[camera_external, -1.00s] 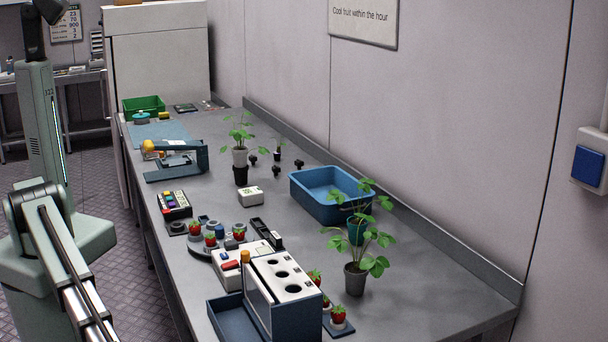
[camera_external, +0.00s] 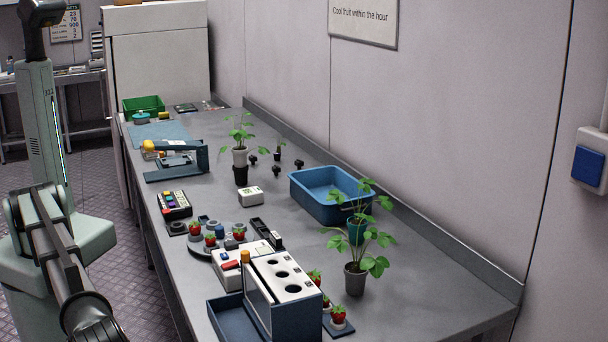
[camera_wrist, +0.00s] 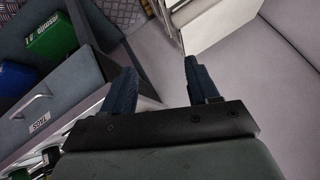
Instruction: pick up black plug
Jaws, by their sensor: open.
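Three small black knob-like pieces stand on the grey bench near the wall, behind the blue bin: a left one (camera_external: 253,160), a front one (camera_external: 276,170) and a right one (camera_external: 299,163). They look like black plugs, but they are too small to make out in detail. My gripper (camera_wrist: 158,78) shows in the wrist view with its two dark fingers spread apart and nothing between them. No black plug shows in the wrist view.
A blue bin (camera_external: 318,207), potted plants (camera_external: 355,280), a white box (camera_external: 251,196) and a blue-white rack (camera_external: 285,300) stand on the bench (camera_external: 420,290). The wrist view shows an open drawer (camera_wrist: 60,95) with a green box (camera_wrist: 52,38) and a blue box (camera_wrist: 14,82).

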